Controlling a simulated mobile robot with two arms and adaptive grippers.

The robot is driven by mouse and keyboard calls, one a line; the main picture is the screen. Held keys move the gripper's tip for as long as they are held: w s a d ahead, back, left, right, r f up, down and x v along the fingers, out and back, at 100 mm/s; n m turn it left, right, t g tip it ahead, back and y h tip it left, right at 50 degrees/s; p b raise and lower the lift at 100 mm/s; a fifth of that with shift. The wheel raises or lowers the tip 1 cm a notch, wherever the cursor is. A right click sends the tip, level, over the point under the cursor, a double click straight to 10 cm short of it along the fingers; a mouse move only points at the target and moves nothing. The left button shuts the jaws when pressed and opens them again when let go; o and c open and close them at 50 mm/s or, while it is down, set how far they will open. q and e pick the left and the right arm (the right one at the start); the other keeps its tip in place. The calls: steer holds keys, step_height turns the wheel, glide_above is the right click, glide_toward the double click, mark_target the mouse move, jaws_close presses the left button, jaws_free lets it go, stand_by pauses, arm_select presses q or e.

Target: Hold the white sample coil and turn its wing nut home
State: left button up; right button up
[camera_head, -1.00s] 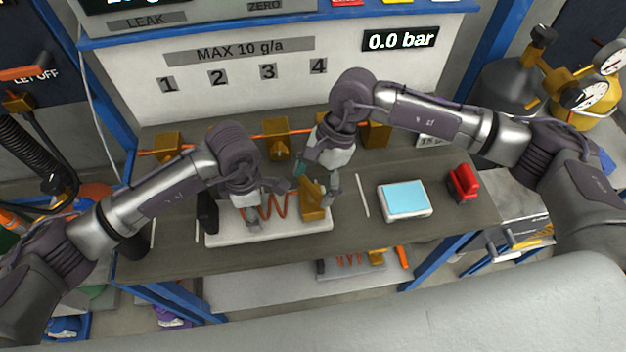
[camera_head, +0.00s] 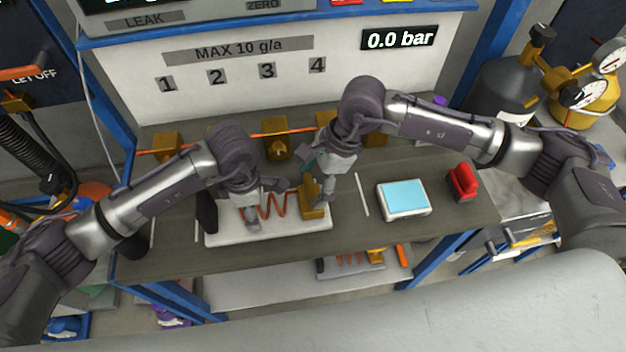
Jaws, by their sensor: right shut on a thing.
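The white sample coil has a white base plate (camera_head: 285,228), a copper-coloured spiral (camera_head: 272,207) and a brass block (camera_head: 312,210) at its right end. It lies flat on the grey-brown bench. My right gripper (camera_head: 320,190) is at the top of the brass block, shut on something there. This fits the wing nut, which is too small and covered by the fingers to see clearly. My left gripper (camera_head: 254,212) points down over the left half of the base plate, at the spiral. Its fingertips are partly hidden, and I cannot tell whether it grips the coil.
A white device with a blue screen (camera_head: 404,199) and a red object (camera_head: 462,183) stand right of the coil. Brass fittings on an orange pipe (camera_head: 277,147) line the back. A black upright part (camera_head: 207,212) stands at the plate's left end. A second coil (camera_head: 350,262) lies on the shelf below.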

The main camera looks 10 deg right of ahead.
steer(key=o, duration=1)
steer(key=v, duration=1.2)
arm_select(q)
steer(key=o, duration=1.5)
